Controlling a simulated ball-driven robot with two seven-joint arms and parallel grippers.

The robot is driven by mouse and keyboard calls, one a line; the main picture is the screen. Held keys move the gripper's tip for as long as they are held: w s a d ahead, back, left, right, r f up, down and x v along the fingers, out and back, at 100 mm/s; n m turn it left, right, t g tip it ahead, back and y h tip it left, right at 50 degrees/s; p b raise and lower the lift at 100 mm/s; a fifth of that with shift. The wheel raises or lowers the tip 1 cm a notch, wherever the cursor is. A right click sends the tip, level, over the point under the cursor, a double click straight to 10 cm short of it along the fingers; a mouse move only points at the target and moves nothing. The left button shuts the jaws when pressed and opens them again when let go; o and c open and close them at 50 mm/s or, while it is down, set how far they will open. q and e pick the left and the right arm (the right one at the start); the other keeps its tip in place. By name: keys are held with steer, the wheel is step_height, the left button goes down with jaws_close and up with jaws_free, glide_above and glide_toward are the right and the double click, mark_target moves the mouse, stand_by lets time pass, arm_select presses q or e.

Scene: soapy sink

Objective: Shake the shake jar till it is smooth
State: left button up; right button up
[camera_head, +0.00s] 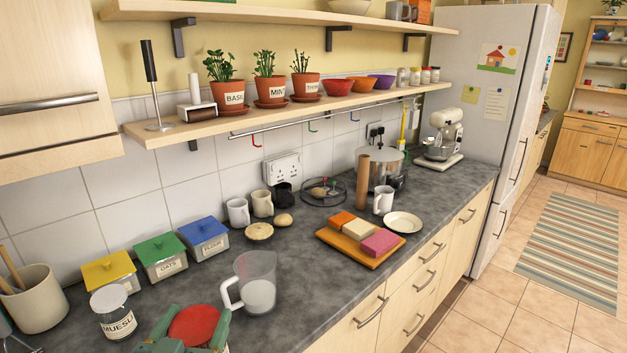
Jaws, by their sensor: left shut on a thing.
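The shake jar (195,323) shows mostly as its round red lid at the bottom edge of the head view, with its body largely hidden by my gripper and the frame edge. My left gripper (190,338), with green fingers, is shut around the jar near its lid. I cannot tell whether the jar touches the counter or what its contents look like. My right gripper is not in view.
A clear measuring jug (258,295) stands close to the right of the jar. A muesli jar (113,312) stands to the left. Yellow, green and blue tins (203,238) line the wall. A board with coloured blocks (350,249) lies farther right on the grey counter.

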arm_select(q)
steer(key=s+f+b, duration=0.2)
steer(key=s+f, duration=0.3)
steer(key=f, duration=0.1)
steer(key=shift+a+f+h, duration=0.15)
steer(key=shift+f+h, duration=0.15)
steer(key=shift+f, duration=0.1)
steer(key=shift+a+r+m, duration=0.15)
steer(key=shift+a+m, duration=0.15)
steer(key=shift+a, duration=1.2)
steer(key=d, duration=0.4)
steer(key=shift+d, duration=0.5)
steer(key=shift+a, duration=0.15)
